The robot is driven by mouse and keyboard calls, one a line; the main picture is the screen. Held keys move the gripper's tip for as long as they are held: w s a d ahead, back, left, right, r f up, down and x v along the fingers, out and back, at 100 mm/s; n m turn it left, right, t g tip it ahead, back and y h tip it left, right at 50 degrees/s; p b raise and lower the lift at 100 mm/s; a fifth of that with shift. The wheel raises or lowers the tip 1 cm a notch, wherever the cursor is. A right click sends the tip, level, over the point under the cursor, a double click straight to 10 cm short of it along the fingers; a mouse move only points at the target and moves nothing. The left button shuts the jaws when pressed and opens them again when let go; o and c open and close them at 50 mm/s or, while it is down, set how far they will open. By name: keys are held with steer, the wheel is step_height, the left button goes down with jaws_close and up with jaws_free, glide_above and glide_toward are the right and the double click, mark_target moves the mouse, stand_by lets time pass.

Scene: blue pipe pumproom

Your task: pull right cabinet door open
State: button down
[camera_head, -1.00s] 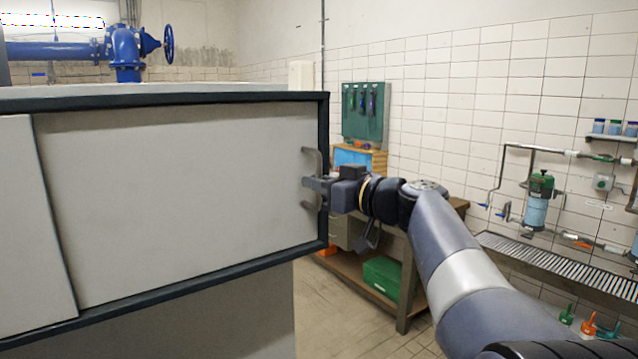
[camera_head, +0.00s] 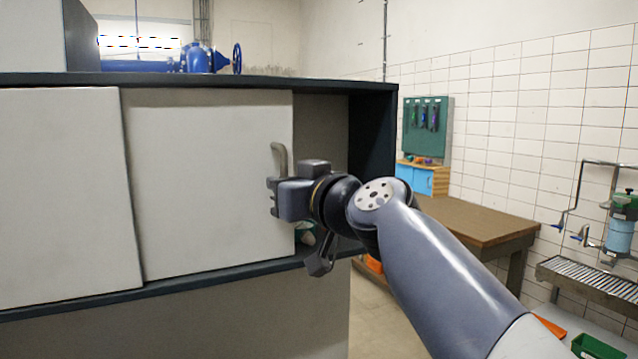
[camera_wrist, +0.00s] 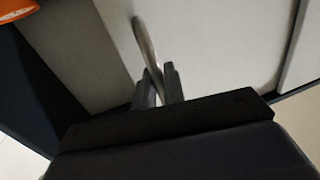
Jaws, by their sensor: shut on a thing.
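The right cabinet door (camera_head: 205,180) is a light grey sliding panel. It stands partly open, slid to the left, with a dark gap between its right edge and the cabinet's (camera_head: 372,150) right side wall. Its curved grey handle (camera_head: 279,158) is near the right edge of the panel. My gripper (camera_head: 273,197) is at this handle, its lower part hidden by the jaws. In the wrist view the two fingers (camera_wrist: 160,90) are shut around the handle bar (camera_wrist: 150,50), against the pale panel.
The left door panel (camera_head: 65,195) is beside it. Inside the opening a small whitish-green item (camera_head: 306,236) sits on the cabinet floor, partly hidden by my arm. A wooden workbench (camera_head: 470,225) stands behind right. An orange item (camera_wrist: 14,8) shows in the wrist view corner.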

mark_target(250, 180)
steer(key=shift+s+a+p, duration=0.15)
steer(key=shift+s+a, duration=0.15)
steer(key=shift+a, duration=0.45)
steer(key=shift+s+a+p, duration=0.15)
steer(key=shift+s+a, duration=0.15)
steer(key=shift+a, duration=0.4)
steer(key=c, duration=1.6)
jaws_free()
steer(key=b+v, duration=0.3)
steer(key=v, duration=0.7)
steer(key=shift+s+d, duration=0.25)
steer(key=shift+s, duration=0.1)
steer(key=shift+w, duration=0.1)
